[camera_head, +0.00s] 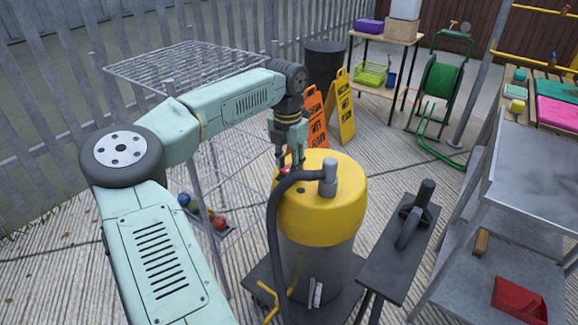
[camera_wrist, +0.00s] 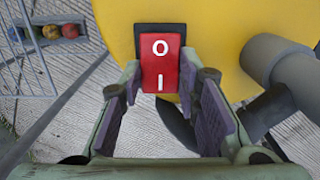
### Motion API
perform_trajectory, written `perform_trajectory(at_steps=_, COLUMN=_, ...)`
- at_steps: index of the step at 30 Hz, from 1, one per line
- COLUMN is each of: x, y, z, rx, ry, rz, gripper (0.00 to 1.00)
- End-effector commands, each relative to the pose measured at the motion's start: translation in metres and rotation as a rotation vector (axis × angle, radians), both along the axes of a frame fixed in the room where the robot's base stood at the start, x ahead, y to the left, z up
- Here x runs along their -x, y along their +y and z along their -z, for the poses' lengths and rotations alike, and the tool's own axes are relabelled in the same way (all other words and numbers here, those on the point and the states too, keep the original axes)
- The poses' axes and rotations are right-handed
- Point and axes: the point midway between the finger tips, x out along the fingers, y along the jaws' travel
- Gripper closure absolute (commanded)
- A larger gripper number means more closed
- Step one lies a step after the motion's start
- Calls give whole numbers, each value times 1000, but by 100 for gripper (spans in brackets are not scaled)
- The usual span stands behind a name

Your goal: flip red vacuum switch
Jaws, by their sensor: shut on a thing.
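The red vacuum switch (camera_wrist: 160,62) is a rocker marked O at the top and I at the bottom, set in a dark frame on the yellow lid. In the head view only a bit of its red (camera_head: 284,170) shows below my gripper. The vacuum (camera_head: 322,222) has a yellow top, a grey drum and a dark hose. My gripper (camera_wrist: 161,84) has its fingers on either side of the switch and is shut on it. In the head view my gripper (camera_head: 289,158) reaches down to the lid's back left.
The hose (camera_head: 277,225) and its grey fitting (camera_head: 328,178) stand close to the right of my gripper. A wire rack (camera_head: 185,62) is at the left, with balls (camera_head: 219,222) below. Warning signs (camera_head: 340,108) stand behind. A dark stand (camera_head: 400,250) and metal shelves (camera_head: 530,170) are at the right.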

Motion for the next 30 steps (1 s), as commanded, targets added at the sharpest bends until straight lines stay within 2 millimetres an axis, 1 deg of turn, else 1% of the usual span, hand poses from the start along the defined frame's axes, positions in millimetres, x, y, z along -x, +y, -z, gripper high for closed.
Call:
perform_trajectory(at_steps=1, x=1, y=2, z=7, rx=20, ry=-25, rz=0, gripper=98)
perform_trajectory(at_steps=4, x=3, y=3, z=9, rx=60, ry=-81, rz=-1, gripper=98)
perform_trajectory(at_steps=9, x=4, y=3, z=5, rx=104, ry=-142, rz=-1, gripper=98)
perform_trajectory(at_steps=19, x=4, y=2, z=2, rx=110, ry=-151, rz=0, gripper=98)
perform_trajectory(at_steps=20, x=4, y=2, z=2, rx=109, ry=-150, rz=0, gripper=69)
perform_trajectory(at_steps=28, x=4, y=2, z=2, rx=109, ry=-150, rz=0, gripper=51)
perform_trajectory(at_steps=30, x=4, y=2, z=2, rx=109, ry=-150, rz=0, gripper=50)
